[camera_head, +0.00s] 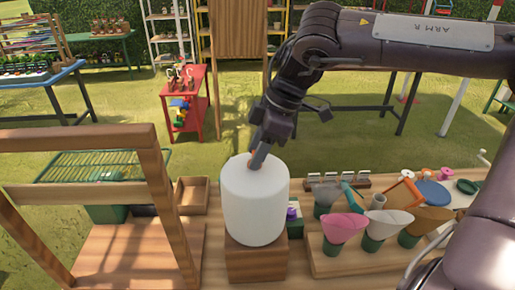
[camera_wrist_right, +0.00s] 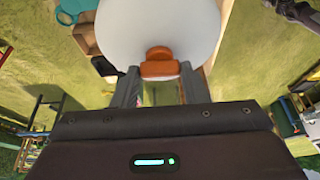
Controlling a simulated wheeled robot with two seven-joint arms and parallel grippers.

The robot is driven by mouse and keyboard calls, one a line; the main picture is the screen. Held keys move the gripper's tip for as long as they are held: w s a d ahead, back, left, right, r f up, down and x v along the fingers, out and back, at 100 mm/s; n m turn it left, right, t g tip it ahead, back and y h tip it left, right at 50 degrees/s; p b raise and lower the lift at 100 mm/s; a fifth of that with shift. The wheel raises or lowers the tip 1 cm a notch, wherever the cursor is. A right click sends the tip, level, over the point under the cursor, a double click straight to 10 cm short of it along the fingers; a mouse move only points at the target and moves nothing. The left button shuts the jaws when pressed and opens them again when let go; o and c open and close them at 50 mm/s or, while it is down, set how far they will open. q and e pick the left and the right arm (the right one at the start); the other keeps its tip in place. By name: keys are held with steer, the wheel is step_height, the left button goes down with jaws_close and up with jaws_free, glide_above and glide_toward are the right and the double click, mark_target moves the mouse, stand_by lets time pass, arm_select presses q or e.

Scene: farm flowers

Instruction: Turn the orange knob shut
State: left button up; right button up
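The orange knob (camera_wrist_right: 160,62) sits at the edge of a rounded white tank in the right wrist view. In the head view the white tank (camera_head: 255,205) stands upright on a wooden block (camera_head: 256,262), and my gripper mostly hides the knob. My right gripper (camera_head: 257,160) points down at the top of the tank. In the wrist view the right gripper's fingers (camera_wrist_right: 160,72) are apart, one on each side of the knob, with a thin gap seeming to show beside it. My left gripper is not in view.
A wooden frame (camera_head: 160,170) stands left of the tank. A small wooden tray (camera_head: 192,196) is behind it. To the right, a wooden rack (camera_head: 325,262) holds pink, white and brown cones. A purple-topped item (camera_head: 292,212) stands close beside the tank.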

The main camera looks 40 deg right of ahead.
steer(key=c, duration=0.4)
steer(key=shift+o, duration=0.2)
